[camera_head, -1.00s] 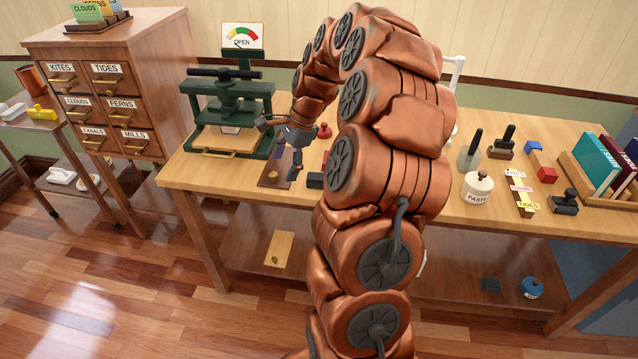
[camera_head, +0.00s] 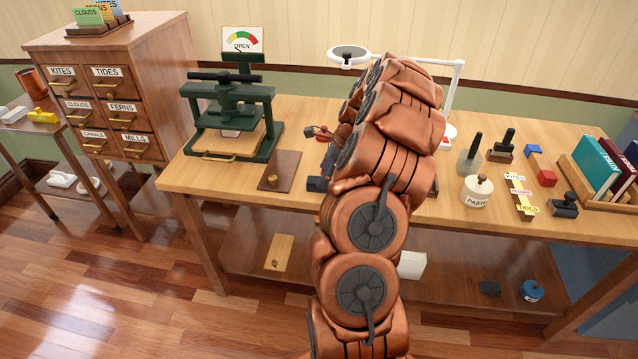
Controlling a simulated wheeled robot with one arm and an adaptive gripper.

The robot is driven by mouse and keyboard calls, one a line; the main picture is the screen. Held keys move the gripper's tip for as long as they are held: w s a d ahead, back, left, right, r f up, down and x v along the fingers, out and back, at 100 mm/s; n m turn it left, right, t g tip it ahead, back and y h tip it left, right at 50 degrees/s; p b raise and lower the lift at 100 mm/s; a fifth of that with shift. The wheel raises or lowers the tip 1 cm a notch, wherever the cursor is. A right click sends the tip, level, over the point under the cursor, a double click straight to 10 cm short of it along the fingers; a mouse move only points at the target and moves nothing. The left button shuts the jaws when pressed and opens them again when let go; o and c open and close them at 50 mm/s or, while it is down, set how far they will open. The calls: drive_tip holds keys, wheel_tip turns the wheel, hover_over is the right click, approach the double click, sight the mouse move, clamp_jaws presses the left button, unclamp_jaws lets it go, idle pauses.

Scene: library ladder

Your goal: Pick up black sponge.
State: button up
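A small black block (camera_head: 316,184) lies on the table just left of my arm, partly covered by it. Another dark block (camera_head: 489,287) lies on the lower shelf at the right. Both are too small to tell which is the sponge. My gripper (camera_head: 318,150) is above the table, left of my arm's upper bend and partly hidden by it. Its visible fingers look spread, with nothing seen between them. It is above and near the first block; I cannot tell the exact gap.
A green press (camera_head: 232,115) stands left, beside a brown board (camera_head: 280,171). A magnifier lamp (camera_head: 455,95) stands behind my arm. A paste jar (camera_head: 477,190), stamps and a book rack (camera_head: 570,175) fill the right. A white block (camera_head: 411,265) sits on the lower shelf.

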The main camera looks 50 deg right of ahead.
drive_tip(key=shift+p+x, duration=0.45)
drive_tip(key=shift+x, duration=1.5)
drive_tip(key=shift+w+r, duration=0.1)
drive_tip(key=c, duration=1.1)
